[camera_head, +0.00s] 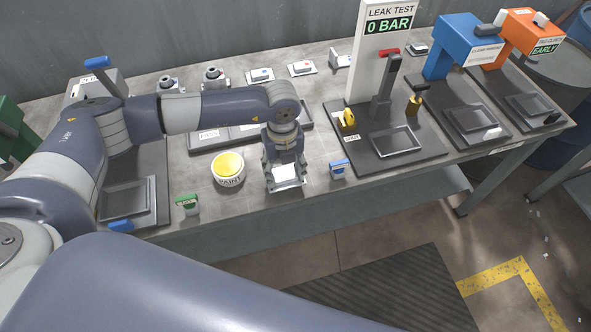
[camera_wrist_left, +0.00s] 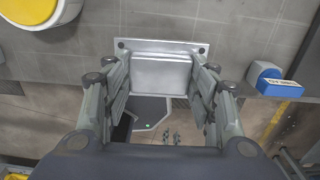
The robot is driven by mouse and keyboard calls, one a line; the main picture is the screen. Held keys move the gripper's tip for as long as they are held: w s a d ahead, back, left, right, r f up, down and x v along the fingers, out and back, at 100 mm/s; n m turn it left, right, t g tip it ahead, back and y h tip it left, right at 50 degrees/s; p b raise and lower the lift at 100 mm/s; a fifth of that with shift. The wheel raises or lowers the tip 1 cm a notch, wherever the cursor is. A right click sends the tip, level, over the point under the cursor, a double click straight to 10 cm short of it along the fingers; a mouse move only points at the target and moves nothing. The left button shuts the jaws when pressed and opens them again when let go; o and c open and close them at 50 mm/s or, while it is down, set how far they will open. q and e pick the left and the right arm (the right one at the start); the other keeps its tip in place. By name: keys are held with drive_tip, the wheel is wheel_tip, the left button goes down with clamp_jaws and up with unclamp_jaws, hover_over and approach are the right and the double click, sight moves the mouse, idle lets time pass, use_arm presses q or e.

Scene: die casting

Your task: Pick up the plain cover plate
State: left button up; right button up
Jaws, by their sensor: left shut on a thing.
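A pale grey metal plate (camera_head: 288,174), which looks like the plain cover plate, is at my left gripper (camera_head: 285,168) near the table's front edge. In the left wrist view the plate (camera_wrist_left: 160,70) has a raised middle and a wider rim with a dark hole at each visible corner. The fingers of my left gripper (camera_wrist_left: 160,92) are closed on its two sides. Whether the plate touches the table is hard to tell. My right gripper is not in view.
A yellow paint can (camera_head: 228,170) stands left of the plate, and a small blue-topped box (camera_head: 339,169) stands right of it. A green-topped box (camera_head: 188,205) is further left. The leak test stand (camera_head: 376,50) and blue (camera_head: 466,42) and orange (camera_head: 518,37) machines stand right.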

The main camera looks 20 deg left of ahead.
use_arm(q)
drive_tip(key=s+a+b, duration=0.1)
drive_tip(key=s+a, duration=0.1)
drive_tip(key=s+a+b, duration=0.1)
drive_tip(key=s+a, duration=0.1)
drive_tip(key=s, duration=0.1)
drive_tip(key=s+a+r, duration=0.1)
drive_tip(key=s+a, duration=0.2)
drive_tip(key=shift+a+b, duration=0.1)
drive_tip(key=shift+b, duration=0.3)
drive_tip(key=shift+s+a+r, duration=0.2)
drive_tip(key=shift+s+a, duration=0.35)
drive_tip(key=shift+s, duration=0.15)
